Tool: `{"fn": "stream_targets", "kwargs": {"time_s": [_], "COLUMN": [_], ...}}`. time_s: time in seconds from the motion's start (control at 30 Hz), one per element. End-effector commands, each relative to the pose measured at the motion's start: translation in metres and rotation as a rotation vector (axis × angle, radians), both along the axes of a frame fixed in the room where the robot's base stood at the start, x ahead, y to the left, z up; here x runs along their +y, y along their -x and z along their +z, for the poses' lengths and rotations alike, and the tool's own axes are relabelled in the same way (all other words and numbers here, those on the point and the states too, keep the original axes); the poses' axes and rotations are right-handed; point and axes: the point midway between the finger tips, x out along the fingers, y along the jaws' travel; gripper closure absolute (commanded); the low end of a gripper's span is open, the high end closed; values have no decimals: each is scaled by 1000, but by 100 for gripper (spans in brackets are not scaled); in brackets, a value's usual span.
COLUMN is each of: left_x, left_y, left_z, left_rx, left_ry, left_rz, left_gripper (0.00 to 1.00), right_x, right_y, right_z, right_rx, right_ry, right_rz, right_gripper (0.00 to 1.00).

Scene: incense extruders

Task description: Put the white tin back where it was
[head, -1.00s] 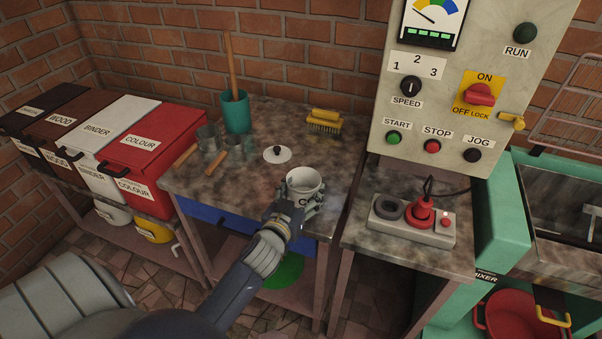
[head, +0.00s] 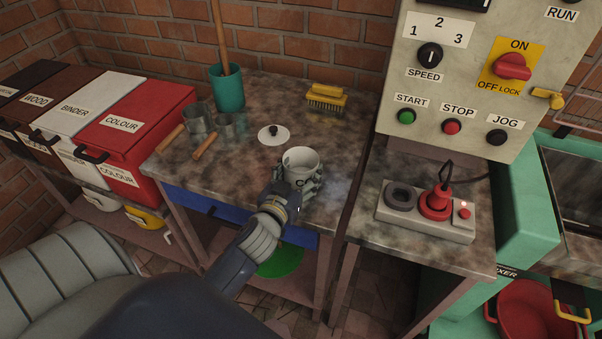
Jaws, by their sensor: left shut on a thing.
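The white tin (head: 301,161) is open at the top, with dark lettering on its front. It is at the front right part of the stained worktable (head: 318,128). My left gripper (head: 305,186) is shut on the tin, with its fingers around the tin's lower sides. The gripper hides the tin's base, so I cannot tell whether it touches the tabletop. A white round lid with a dark knob (head: 273,135) lies on the table behind and left of the tin. My right gripper is not in view.
Two metal scoops (head: 198,120) with wooden handles, a teal pot (head: 228,88) with a wooden stick and a yellow brush (head: 326,98) stand farther back. At right are a socket box (head: 425,212) with a red plug and a control panel (head: 470,90). Lidded bins (head: 135,125) stand left.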

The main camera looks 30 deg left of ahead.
Motion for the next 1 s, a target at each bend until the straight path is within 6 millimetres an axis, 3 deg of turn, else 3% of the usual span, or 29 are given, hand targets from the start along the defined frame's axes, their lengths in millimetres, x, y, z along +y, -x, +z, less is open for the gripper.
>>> {"fn": "stream_targets", "kwargs": {"time_s": [0.1, 0.27, 0.3, 0.37, 0.4, 0.6, 0.83, 1.0], "left_x": [0, 0, 0, 0, 0, 0, 0, -5], "left_y": [0, 0, 0, 0, 0, 0, 0, 20], "left_z": [1, -4, -3, -3, -3, -3, 3, 2], "left_rx": [1, 2, 2, 2, 3, 2, 1, 4], "left_ry": [0, 2, 1, 1, 2, 0, -1, 2], "left_rz": [0, 0, 0, 0, 0, 0, -1, -1], "left_gripper": [68, 68, 33, 19, 17, 17, 17, 17], "right_x": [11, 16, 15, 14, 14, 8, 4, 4], "right_y": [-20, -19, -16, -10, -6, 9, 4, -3], "right_z": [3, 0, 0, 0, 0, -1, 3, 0], "right_rx": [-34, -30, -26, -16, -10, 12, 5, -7], "right_ry": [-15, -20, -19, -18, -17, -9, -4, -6], "right_rz": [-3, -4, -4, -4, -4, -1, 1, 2], "right_gripper": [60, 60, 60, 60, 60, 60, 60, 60]}}
